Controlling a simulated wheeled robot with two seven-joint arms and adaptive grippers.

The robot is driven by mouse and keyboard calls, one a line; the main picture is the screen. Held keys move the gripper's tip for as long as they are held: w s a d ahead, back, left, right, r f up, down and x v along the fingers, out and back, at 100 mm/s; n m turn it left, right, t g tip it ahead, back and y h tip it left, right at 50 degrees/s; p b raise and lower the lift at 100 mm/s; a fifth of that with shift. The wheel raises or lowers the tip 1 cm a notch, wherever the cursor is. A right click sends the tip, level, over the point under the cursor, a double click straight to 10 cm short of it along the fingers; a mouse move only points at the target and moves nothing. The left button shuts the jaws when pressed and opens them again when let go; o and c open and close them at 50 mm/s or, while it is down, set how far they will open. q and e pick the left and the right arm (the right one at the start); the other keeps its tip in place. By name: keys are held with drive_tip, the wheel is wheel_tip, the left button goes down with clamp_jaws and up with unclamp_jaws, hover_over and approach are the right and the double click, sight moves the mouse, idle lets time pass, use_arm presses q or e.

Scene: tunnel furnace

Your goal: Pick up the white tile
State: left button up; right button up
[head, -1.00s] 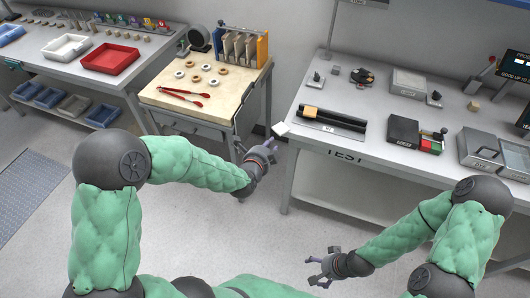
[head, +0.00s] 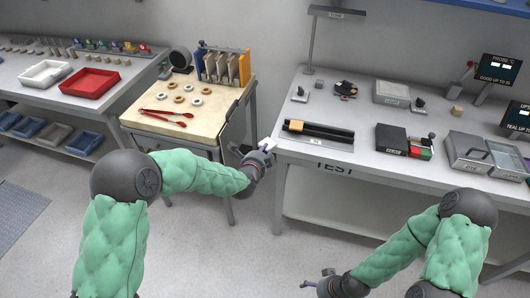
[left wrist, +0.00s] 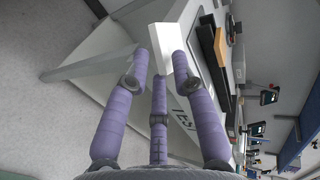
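The white tile (head: 268,144) lies at the front left corner of the TEST table (head: 380,178), partly hidden by my left gripper in the head view. In the left wrist view the white tile (left wrist: 170,42) stands out between the fingertips. My left gripper (head: 264,152) has its fingers apart around the tile's near end; the left wrist view also shows this gripper (left wrist: 160,65). The right finger overlaps the tile's edge, and I cannot tell whether it touches. My right gripper (head: 312,284) is open and empty, low in front of the table.
A wooden-topped bench (head: 170,118) with rings and red tongs stands left. A gap with floor separates the two.

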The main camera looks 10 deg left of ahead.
use_arm(q)
drive_tip(key=shift+w+f, duration=0.15)
drive_tip(key=shift+w, duration=0.3)
drive_tip(key=shift+c, duration=0.6)
clamp_jaws()
wheel_tip(320, 180, up, 2)
drive_tip(key=shift+r+p, duration=0.25)
drive_tip(key=shift+p, duration=0.85)
drive_tip(key=p+v, duration=0.6)
drive_tip(key=v, duration=0.9)
drive_tip(key=shift+f+p, duration=0.3)
drive_tip(key=shift+f, duration=0.15)
